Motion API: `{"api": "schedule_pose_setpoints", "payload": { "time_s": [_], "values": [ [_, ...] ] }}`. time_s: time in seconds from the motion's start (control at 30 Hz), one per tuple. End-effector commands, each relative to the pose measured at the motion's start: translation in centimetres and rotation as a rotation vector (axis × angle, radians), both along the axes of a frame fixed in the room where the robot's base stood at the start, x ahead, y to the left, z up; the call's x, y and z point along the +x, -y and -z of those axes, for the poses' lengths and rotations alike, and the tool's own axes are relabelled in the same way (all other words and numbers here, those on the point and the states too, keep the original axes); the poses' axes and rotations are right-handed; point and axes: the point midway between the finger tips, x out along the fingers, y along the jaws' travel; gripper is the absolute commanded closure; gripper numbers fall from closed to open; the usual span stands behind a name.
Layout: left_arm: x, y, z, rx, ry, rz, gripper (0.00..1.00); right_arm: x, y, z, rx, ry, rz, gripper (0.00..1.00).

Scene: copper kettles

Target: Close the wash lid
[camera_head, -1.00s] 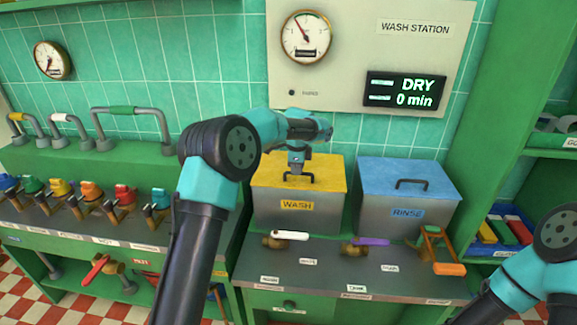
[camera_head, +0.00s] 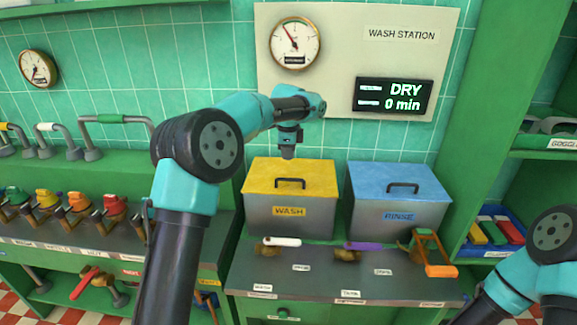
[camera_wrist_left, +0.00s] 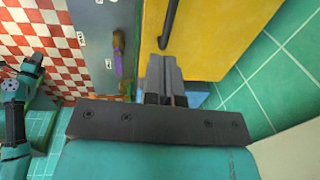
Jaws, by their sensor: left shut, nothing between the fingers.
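The yellow wash lid (camera_head: 265,176) lies flat on the grey metal wash box (camera_head: 264,217), with no gap showing at its front edge. Its dark handle (camera_head: 290,183) stands up near the middle. My left gripper (camera_head: 288,155) is shut and empty above the back of the lid, apart from the handle. In the left wrist view the shut fingers (camera_wrist_left: 165,62) show over the yellow lid (camera_wrist_left: 215,45), near the end of the black handle (camera_wrist_left: 170,22). My right gripper is out of view; only part of my right arm shows at the lower right.
The rinse box with its blue lid (camera_head: 400,182) stands closely to the right. Taps with white (camera_head: 282,242) and purple (camera_head: 371,246) handles lie along the counter in front, beside an orange-handled wooden piece (camera_head: 430,252). The display (camera_head: 393,95) reads DRY, 0 min.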

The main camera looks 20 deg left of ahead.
Motion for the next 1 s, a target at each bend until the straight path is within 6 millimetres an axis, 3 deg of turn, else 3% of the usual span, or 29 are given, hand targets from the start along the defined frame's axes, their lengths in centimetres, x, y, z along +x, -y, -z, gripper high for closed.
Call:
{"api": "schedule_pose_setpoints", "payload": {
  "time_s": [0.1,0.3,0.7,0.87,1.0],
  "values": [
    [-0.4,0.2,-2.1,0.000,0.003,0.001,1.00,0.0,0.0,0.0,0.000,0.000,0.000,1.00],
    [-0.7,0.2,-4.0,-0.001,0.002,0.000,1.00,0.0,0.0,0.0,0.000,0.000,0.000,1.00],
    [-0.8,0.3,-4.0,-0.001,0.000,-0.001,1.00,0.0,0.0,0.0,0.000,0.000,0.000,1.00],
    [-1.1,0.8,-1.6,-0.031,-0.022,-0.022,1.00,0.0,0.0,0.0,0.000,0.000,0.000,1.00],
    [-2.2,2.0,3.9,-0.101,-0.074,-0.085,1.00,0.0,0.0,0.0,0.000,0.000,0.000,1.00]
  ]
}}
